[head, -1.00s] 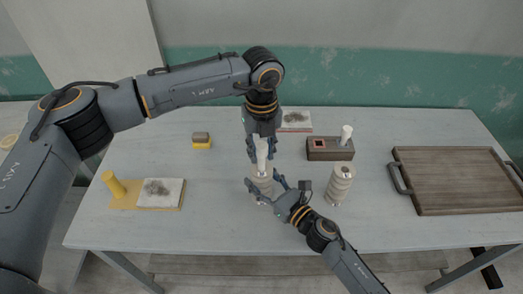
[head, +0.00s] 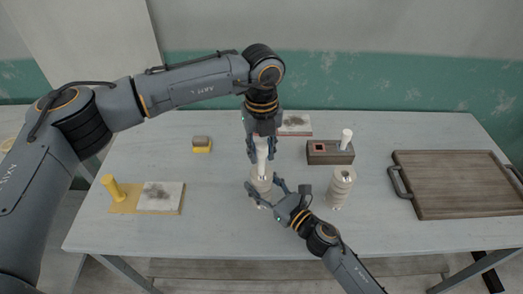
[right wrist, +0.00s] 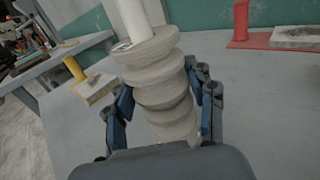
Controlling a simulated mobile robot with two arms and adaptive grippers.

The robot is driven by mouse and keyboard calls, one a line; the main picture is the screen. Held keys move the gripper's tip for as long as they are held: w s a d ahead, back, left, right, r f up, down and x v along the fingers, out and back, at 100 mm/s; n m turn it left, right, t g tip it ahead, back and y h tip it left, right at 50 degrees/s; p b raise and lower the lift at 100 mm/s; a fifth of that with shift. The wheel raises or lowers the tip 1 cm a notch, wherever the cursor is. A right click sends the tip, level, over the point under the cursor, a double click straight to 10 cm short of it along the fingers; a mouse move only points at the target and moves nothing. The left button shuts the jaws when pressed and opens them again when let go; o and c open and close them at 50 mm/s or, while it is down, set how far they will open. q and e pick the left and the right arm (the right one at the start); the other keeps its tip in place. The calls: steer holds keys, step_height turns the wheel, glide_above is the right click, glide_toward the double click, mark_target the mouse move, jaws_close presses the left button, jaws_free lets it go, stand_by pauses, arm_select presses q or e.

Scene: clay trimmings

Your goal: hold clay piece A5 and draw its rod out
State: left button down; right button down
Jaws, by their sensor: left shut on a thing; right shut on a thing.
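The ribbed grey-beige clay piece (head: 261,182) stands upright on the table, near its middle. My right gripper (head: 262,188) is shut around its sides; the right wrist view shows its blue-padded fingers on both sides of the stacked clay rings (right wrist: 160,85). A white rod (head: 262,153) rises from the top of this piece, and its lower part also shows in the right wrist view (right wrist: 130,18). My left gripper (head: 261,156) is above, pointing down, shut on the rod. How much of the rod is inside the clay is hidden. No A5 label is readable.
A second ribbed clay piece (head: 341,188) stands to the right. Behind it is a brown block (head: 322,158) with a square recess and a white peg (head: 346,138). A wooden tray (head: 455,185) lies far right. A yellow stand with pad (head: 125,199) lies left; a small yellow-based block (head: 202,149) lies behind.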

arm_select(q)
steer(key=shift+r, duration=0.15)
steer(key=shift+r, duration=2.35)
arm_select(e)
steer(key=shift+c, duration=2)
jaws_free()
